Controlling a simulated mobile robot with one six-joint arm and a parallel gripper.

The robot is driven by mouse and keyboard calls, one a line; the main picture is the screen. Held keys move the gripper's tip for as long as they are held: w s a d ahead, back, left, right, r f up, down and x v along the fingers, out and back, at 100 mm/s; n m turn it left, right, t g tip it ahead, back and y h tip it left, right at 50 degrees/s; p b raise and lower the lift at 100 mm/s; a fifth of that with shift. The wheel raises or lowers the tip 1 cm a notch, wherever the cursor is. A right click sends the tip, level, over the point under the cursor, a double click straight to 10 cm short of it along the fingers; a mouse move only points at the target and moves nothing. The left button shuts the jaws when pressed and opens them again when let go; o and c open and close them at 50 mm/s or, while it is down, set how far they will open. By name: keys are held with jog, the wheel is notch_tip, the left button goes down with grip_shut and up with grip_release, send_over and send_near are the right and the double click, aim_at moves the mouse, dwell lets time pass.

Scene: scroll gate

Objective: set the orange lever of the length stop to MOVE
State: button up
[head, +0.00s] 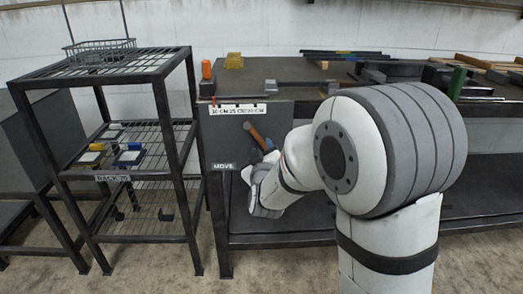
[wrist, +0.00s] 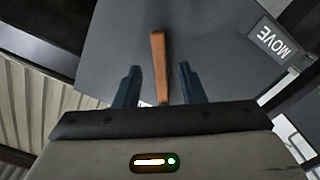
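The orange lever (wrist: 159,65) stands out from a grey panel (wrist: 215,45) on the front of the workbench. In the head view the lever (head: 258,138) slants on the panel, up and right of the MOVE label (head: 223,166). The MOVE label (wrist: 279,42) also shows in the wrist view at the upper right. My gripper (wrist: 158,80) is open, with one dark finger on each side of the lever. Gaps show between the lever and both fingers. In the head view my arm hides most of my gripper and part of the panel.
A scale strip (head: 239,109) runs along the bench's front edge, with an orange knob (head: 206,69) above its left end. A wire rack (head: 128,170) labelled RACK 75 stands close on the left. Bars and blocks lie on the bench top (head: 290,72).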

jog(key=shift+w, duration=1.2)
grip_shut()
